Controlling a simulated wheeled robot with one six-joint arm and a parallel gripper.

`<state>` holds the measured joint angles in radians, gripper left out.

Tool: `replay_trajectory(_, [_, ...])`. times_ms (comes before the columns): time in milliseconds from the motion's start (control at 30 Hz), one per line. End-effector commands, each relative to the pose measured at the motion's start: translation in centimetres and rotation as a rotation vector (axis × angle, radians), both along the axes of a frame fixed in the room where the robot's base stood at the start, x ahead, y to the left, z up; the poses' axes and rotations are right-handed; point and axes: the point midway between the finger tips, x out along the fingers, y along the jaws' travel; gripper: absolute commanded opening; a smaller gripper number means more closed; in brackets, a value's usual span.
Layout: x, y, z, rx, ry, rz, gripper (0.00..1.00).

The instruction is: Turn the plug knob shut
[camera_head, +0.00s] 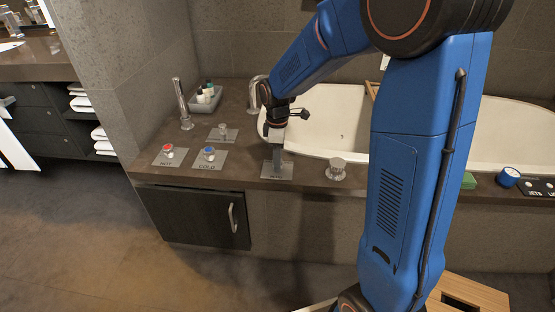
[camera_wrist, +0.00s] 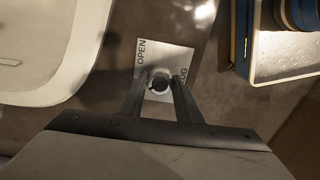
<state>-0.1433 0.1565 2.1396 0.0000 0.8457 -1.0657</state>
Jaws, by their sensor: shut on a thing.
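The plug knob (camera_wrist: 158,87) is a small round metal knob on a light square plate (camera_wrist: 174,54) in the wrist view. The plate reads OPEN, with a second word partly covered by a finger. My gripper (camera_wrist: 162,80) reaches down over the knob with one finger on each side and is shut on it. In the head view my gripper (camera_head: 276,160) is low over the same plate (camera_head: 277,172) at the counter's front edge, and it hides the knob. How far the knob is turned is hard to tell.
The white tub (camera_head: 335,130) lies behind and right of my gripper. The red hot knob (camera_head: 168,151) and blue cold knob (camera_head: 208,153) stand to the left. A chrome knob (camera_head: 336,167) stands close on the right. A tray of bottles (camera_head: 205,98) is farther back.

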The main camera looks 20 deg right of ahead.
Motion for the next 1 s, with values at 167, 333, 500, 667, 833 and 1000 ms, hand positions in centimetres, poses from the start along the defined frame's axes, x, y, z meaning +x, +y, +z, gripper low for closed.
replay_trajectory(167, [0.05,-0.01,0.05,0.001,-0.001,0.06,0.08])
replay_trajectory(333, [0.06,-0.01,0.05,0.001,-0.001,0.087,0.08])
replay_trajectory(500, [0.06,-0.01,0.06,0.0,-0.002,0.094,0.08])
replay_trajectory(667, [0.06,-0.01,0.06,-0.001,-0.002,0.094,0.08])
replay_trajectory(833, [0.06,-0.01,0.06,-0.001,-0.002,0.094,0.49])
replay_trajectory(1000, [0.04,-0.01,0.03,0.0,-0.001,0.093,0.49])
